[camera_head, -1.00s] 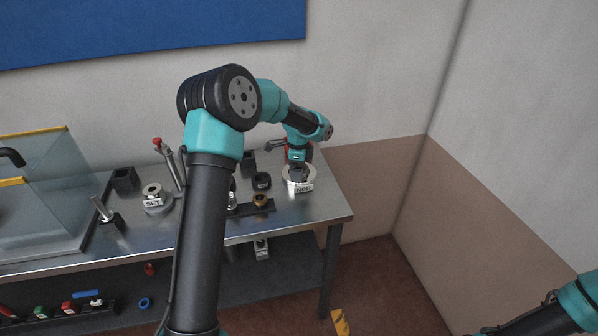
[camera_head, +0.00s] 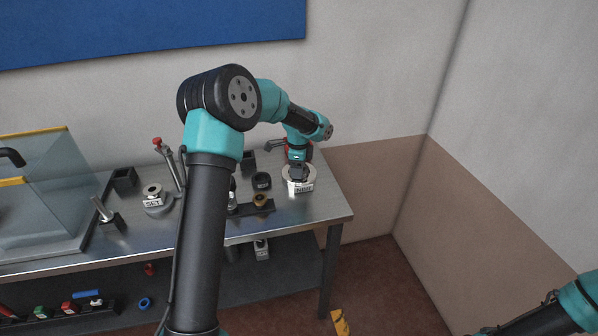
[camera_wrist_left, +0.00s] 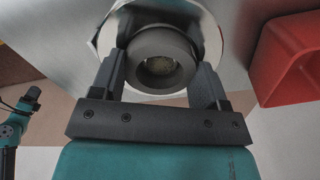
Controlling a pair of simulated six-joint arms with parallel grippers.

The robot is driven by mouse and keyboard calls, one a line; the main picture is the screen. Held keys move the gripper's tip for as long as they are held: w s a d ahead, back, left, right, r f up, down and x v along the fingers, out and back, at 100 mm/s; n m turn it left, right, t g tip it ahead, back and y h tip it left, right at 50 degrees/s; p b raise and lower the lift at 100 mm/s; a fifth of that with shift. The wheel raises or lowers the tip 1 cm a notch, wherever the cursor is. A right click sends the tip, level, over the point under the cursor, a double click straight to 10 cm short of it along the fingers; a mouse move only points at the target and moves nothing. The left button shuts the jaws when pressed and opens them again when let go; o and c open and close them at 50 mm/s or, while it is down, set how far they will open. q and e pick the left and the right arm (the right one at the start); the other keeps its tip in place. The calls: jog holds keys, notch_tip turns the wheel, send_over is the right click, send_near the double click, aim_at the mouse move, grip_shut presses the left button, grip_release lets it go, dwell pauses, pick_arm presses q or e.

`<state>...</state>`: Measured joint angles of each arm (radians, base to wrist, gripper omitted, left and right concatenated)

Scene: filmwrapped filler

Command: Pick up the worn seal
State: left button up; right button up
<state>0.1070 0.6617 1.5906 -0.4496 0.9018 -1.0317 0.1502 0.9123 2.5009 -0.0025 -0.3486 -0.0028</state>
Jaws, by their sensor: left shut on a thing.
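The seal, a thick dark grey ring (camera_wrist_left: 160,40), shows in the left wrist view with its hole facing the camera. My left gripper (camera_wrist_left: 158,62) is shut on it, one finger on each side. Behind the ring is a pale round dish (camera_wrist_left: 105,36). In the head view my left gripper (camera_head: 297,174) points down into this dish (camera_head: 312,173), at the right end of the bench; a label stands at the dish's front. The fingers and dish hide the ring there. Whether the ring still touches the dish I cannot tell. My right gripper is out of view.
A red bin (camera_wrist_left: 288,60) stands close beside the dish. On the steel bench (camera_head: 250,228) are a black ring (camera_head: 261,181), a holder with a brass-coloured ring (camera_head: 261,200), a labelled dish (camera_head: 153,197) and a clear-walled enclosure (camera_head: 50,190). The bench's right edge is near.

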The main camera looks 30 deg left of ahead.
pick_arm(q)
jog(key=shift+r, duration=0.1)
jog(key=shift+r, duration=1.25)
jog(key=s+d+r, duration=0.2)
jog(key=s+d, duration=0.6)
jog(key=s, duration=0.5)
jog(key=shift+s+r, duration=0.2)
jog(key=shift+s, duration=0.2)
jog(key=shift+d, duration=0.1)
